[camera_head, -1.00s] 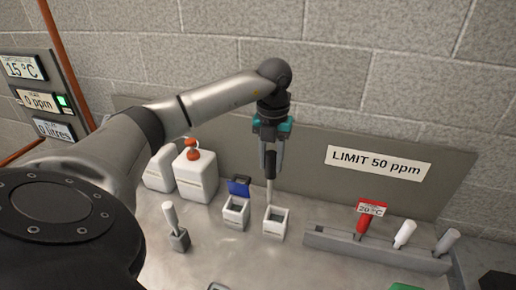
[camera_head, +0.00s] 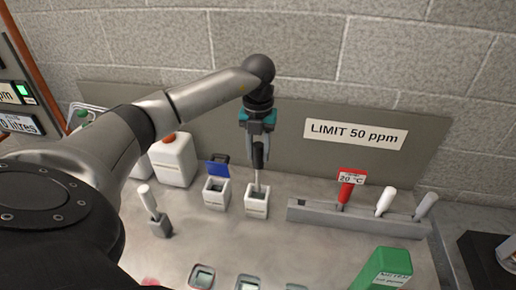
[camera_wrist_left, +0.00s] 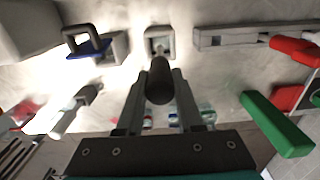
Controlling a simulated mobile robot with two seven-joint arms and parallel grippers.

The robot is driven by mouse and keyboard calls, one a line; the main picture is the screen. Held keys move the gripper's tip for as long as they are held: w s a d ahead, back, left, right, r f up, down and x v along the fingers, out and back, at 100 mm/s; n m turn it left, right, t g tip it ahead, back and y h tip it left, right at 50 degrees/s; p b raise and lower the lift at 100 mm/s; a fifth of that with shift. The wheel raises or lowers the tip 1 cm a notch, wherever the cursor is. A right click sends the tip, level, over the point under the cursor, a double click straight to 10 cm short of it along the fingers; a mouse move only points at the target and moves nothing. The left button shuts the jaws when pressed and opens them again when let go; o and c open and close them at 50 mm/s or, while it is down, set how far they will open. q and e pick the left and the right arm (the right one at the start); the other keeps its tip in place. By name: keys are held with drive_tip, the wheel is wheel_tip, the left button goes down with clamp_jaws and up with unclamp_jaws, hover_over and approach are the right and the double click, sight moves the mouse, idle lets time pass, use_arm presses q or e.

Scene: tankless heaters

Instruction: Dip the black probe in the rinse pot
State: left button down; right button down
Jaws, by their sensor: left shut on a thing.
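My left gripper (camera_head: 259,138) is shut on the black probe (camera_head: 258,157), holding it upright with its thin pale shaft pointing down. The shaft's lower end is at the mouth of a small open white pot (camera_head: 256,207); how deep it reaches I cannot tell. A similar white pot with a raised blue lid (camera_head: 216,195) stands just left of it. No readable label shows which is the rinse pot. In the left wrist view, the black handle (camera_wrist_left: 159,82) sits between the fingers, in line with the open pot (camera_wrist_left: 159,34). My right gripper is not in view.
A grey rack (camera_head: 310,215) at right holds a red probe (camera_head: 347,190) and white and grey ones. A grey block with a white-handled tool (camera_head: 149,202) stands left. A white jug (camera_head: 174,162) is behind. A green box (camera_head: 380,270) is at front right.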

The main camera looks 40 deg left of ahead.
sight(259, 145)
use_arm(q)
drive_tip(key=shift+f+b, duration=1.65)
drive_tip(key=shift+f, duration=1.35)
drive_tip(key=shift+f+b, duration=0.45)
drive_tip(key=shift+f, duration=0.35)
drive_tip(key=shift+r, duration=0.1)
wheel_tip(259, 145, up, 12)
drive_tip(key=p, duration=0.9)
drive_tip(key=shift+f+p, duration=0.25)
drive_tip(key=shift+p, duration=0.1)
